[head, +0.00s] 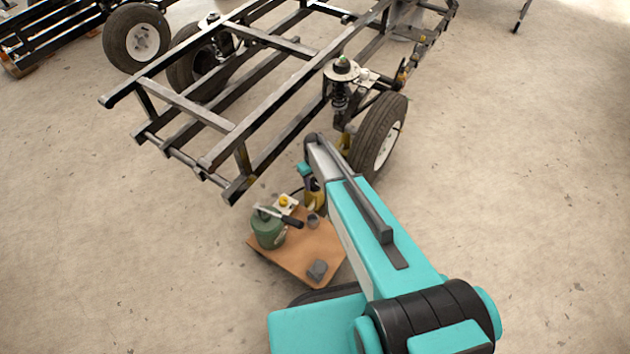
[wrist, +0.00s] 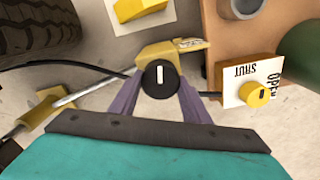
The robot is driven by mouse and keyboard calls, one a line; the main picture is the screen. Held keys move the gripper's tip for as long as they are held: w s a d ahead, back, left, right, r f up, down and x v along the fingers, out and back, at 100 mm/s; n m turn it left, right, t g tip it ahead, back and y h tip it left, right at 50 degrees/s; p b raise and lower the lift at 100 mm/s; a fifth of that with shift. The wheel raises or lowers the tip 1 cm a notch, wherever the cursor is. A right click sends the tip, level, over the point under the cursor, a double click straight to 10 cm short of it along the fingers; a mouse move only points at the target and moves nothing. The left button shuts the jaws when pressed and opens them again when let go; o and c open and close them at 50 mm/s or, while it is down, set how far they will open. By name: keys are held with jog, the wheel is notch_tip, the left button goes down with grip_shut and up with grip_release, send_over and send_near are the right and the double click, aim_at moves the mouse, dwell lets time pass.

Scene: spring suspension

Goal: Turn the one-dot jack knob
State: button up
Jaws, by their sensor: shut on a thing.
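In the wrist view, a round black knob (wrist: 160,77) with a white pointer line sits on a yellow jack body (wrist: 172,52). The pointer line runs roughly up and down in the picture. My gripper (wrist: 159,92) has its two purple fingers on either side of the knob, shut on it. A small label (wrist: 190,43) is on the jack, but its marks are too small to read, so I cannot tell the dot count. In the head view, part of a yellow jack (head: 315,195) shows beside my arm; the knob and fingertips are hidden there.
A yellow knob (wrist: 256,94) on a white OPEN/SHUT plate (wrist: 240,72) is close on the right. A brown board (head: 310,245) carries a green can (head: 267,230). A tyre (wrist: 45,25) and another yellow piece (wrist: 140,8) are near. The black frame (head: 215,160) stands beyond.

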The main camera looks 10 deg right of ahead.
aim_at(314, 181)
jog(key=shift+n, duration=1.1)
jog(key=o, duration=1)
jog(key=shift+o, duration=0.2)
notch_tip(314, 181, up, 14)
jog(key=p, duration=0.1)
jog(key=shift+p, duration=0.4)
jog(key=shift+f, duration=0.1)
